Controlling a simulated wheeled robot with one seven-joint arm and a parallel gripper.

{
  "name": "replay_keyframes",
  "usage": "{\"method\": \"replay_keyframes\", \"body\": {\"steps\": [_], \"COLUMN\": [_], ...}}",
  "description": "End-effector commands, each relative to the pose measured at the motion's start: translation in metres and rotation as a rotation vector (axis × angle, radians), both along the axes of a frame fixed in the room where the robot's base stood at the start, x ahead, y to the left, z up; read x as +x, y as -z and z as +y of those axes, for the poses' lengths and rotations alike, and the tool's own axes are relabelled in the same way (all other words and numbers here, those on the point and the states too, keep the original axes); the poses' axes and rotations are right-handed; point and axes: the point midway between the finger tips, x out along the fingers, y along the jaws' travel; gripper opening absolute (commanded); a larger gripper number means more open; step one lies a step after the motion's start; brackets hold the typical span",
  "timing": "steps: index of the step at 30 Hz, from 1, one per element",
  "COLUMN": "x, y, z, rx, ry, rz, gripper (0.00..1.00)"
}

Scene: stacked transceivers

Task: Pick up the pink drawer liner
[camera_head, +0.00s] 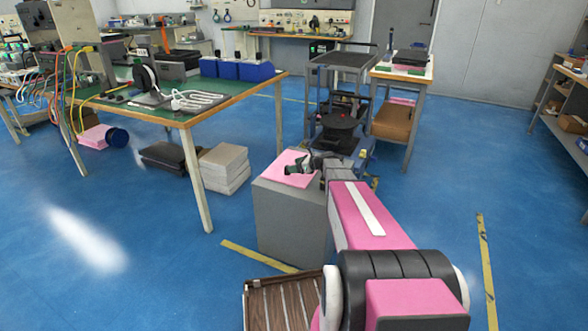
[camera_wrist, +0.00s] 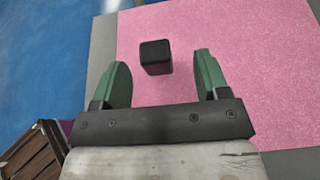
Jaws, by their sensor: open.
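The pink drawer liner (camera_head: 286,170) lies flat on top of a grey box-shaped stand. In the wrist view the pink liner (camera_wrist: 240,45) fills much of the picture, with a small black block (camera_wrist: 156,57) resting on it. My gripper (camera_wrist: 161,80) is open, its two green fingers apart and the black block showing between and just beyond them. In the head view my gripper (camera_head: 298,168) is over the liner, partly hiding it. I cannot tell whether the fingertips touch the liner.
The grey stand (camera_head: 290,222) is on the blue floor. A green-topped workbench (camera_head: 180,106) stands to the left, with stacked boxes (camera_head: 224,166) beneath it. A wheeled cart (camera_head: 340,66) is behind the stand. A slatted brown crate (camera_head: 280,303) is in front. Open floor lies to the right.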

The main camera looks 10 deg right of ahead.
Motion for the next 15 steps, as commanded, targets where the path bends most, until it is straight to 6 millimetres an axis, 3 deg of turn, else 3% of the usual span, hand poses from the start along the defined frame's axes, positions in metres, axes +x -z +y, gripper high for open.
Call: {"method": "replay_keyframes", "body": {"steps": [15], "x": [0.024], "y": [0.024], "z": [0.044], "rx": [-0.002], "ry": [-0.001], "rz": [-0.003], "gripper": [0.68]}}
